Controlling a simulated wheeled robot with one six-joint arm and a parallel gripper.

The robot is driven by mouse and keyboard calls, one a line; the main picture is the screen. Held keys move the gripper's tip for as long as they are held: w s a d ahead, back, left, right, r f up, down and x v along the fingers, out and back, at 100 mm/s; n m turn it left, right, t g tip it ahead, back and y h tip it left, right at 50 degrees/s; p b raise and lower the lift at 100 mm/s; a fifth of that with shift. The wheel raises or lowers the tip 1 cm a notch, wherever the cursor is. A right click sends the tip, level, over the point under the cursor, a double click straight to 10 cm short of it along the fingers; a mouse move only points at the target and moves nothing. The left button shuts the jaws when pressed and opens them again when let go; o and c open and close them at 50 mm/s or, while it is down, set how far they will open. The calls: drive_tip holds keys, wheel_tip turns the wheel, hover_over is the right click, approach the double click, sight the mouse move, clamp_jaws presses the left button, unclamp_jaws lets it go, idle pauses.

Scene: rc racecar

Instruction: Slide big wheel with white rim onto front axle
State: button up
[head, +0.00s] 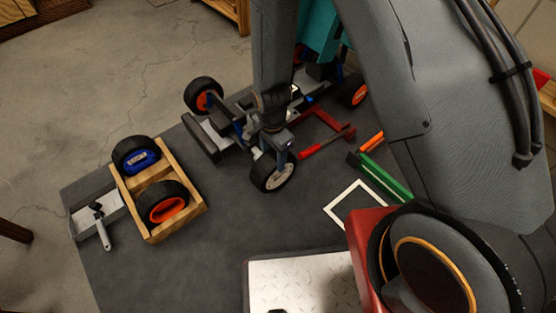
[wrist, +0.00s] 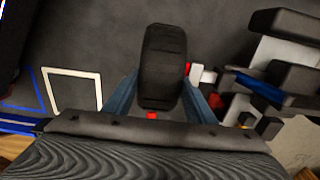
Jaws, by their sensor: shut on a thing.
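The big wheel with the white rim (head: 278,178) is held on edge in my gripper (head: 272,152), its rim facing the head camera. In the wrist view the black tire (wrist: 163,62) sits between my two fingers (wrist: 160,100), one on each side. The car (head: 232,118) stands just behind and left of the wheel in the head view.
A wooden box (head: 176,232) at left holds a blue-rimmed wheel (head: 137,156) and an orange-rimmed wheel (head: 163,204). A grey tray (head: 84,222) with a tool is beside it. A red tool (head: 325,143) lies right of the wheel.

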drive_tip(key=shift+w+a, duration=0.5)
drive_tip(key=shift+w, duration=0.2)
drive_tip(key=shift+p, duration=1.25)
idle(1.3)
drive_tip(key=shift+w+a+b, duration=0.15)
drive_tip(key=shift+w+a, duration=0.55)
drive_tip(key=shift+w, duration=0.3)
drive_tip(key=shift+w+a+b, duration=0.1)
drive_tip(key=shift+w+a, duration=0.55)
drive_tip(key=shift+w, duration=0.4)
drive_tip(key=shift+w+a+b, duration=0.15)
drive_tip(key=shift+w+a, duration=0.55)
drive_tip(key=shift+w, duration=0.3)
idle(0.6)
drive_tip(key=o, duration=1.6)
drive_tip(key=shift+r, duration=0.1)
drive_tip(key=shift+r+p, duration=1.65)
drive_tip(key=shift+r, duration=2.2)
